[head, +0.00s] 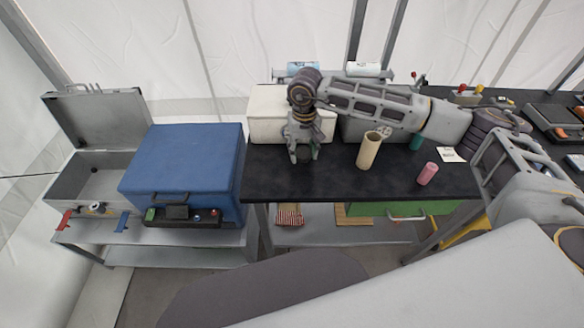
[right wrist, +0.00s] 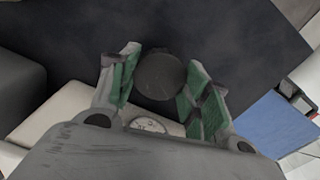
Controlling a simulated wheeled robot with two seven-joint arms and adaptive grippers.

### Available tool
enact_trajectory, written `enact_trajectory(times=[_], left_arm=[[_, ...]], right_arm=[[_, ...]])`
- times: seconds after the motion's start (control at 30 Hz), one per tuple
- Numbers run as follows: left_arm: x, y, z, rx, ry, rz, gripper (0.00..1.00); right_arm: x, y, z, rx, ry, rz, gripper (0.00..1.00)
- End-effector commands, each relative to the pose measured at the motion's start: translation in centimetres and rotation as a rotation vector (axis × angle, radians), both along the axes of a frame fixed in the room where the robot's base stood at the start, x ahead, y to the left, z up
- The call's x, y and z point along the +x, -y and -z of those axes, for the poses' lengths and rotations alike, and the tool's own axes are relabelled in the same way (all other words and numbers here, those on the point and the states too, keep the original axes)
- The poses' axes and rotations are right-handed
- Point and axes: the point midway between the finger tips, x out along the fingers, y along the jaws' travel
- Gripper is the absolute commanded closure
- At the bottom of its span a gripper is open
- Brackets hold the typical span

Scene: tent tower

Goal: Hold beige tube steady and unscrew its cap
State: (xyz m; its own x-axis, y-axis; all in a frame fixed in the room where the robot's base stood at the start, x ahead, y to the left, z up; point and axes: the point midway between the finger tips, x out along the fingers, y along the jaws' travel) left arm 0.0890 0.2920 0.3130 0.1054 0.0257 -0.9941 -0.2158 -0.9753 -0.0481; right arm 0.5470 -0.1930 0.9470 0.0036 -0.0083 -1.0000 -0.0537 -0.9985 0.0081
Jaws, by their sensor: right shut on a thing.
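The beige tube (head: 369,151) stands upright on the black tabletop, and its top looks open, with no cap on it. My right gripper (head: 303,155) is to the left of the tube, apart from it, and points down over the table. In the right wrist view, a dark round piece (right wrist: 161,76), which looks like the cap, sits between the green-padded fingers of my right gripper (right wrist: 158,88). The fingers are shut on it. Whether it touches the table is hard to tell. My left gripper is not in view.
A pink tube (head: 428,173) and a partly hidden teal tube (head: 416,142) stand right of the beige one. A white paper (head: 449,154) lies nearby. A blue box (head: 182,165) and open grey case (head: 97,170) are at left. The black tabletop (head: 280,183) is clear in front.

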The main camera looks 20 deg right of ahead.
Motion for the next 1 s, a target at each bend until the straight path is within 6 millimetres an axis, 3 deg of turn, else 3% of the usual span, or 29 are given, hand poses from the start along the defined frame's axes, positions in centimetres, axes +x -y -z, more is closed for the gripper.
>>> enact_trajectory(times=[0.5,1.0], left_arm=[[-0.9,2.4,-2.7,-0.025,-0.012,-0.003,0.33],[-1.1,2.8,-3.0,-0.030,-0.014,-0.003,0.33]], right_arm=[[-0.9,-3.6,-5.5,0.007,0.000,0.162,0.81],[-1.1,-3.8,-6.5,0.007,-0.003,0.211,0.81]])
